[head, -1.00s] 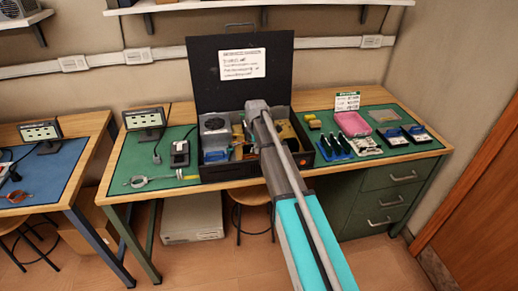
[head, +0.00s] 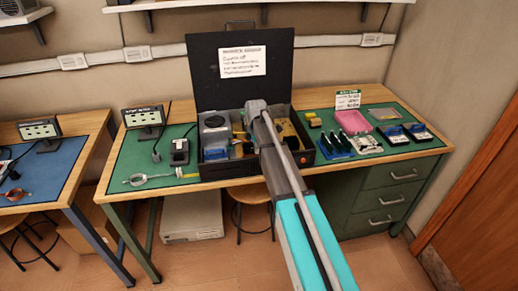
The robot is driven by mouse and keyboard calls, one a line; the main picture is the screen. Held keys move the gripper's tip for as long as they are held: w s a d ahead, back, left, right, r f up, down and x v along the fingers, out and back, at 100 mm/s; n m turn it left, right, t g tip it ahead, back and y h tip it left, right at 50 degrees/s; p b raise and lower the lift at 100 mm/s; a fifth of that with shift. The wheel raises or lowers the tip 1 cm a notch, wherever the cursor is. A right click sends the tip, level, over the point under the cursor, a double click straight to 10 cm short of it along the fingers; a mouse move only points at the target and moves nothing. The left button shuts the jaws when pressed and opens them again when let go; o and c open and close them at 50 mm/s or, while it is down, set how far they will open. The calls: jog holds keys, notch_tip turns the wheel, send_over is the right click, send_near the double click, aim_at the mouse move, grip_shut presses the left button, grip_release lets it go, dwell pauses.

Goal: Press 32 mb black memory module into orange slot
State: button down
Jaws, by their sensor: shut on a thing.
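The open black case (head: 242,73) stands on the middle of the green bench, its lid raised with a white label inside. My gripper (head: 247,145) is low inside the case, largely hidden behind my own arm. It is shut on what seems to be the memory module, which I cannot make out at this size. Small orange and yellow parts show around the gripper, but I cannot tell which is the orange slot or whether the module touches it.
A pink tray (head: 353,121), a white-labelled packet (head: 367,144), blue-and-black boxes (head: 392,134) and a small sign (head: 348,99) are on the right. A dark device (head: 180,151) and a display (head: 144,117) are on the left. The case walls and raised lid surround the gripper closely.

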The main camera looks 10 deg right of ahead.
jog(key=shift+f+b, duration=0.35)
dwell(0.7)
dwell(0.5)
jog(key=c, duration=0.7)
grip_release()
jog(key=o, duration=0.3)
jog(key=shift+r+p, duration=0.7)
dwell(0.9)
jog(key=shift+r+p, duration=2.95)
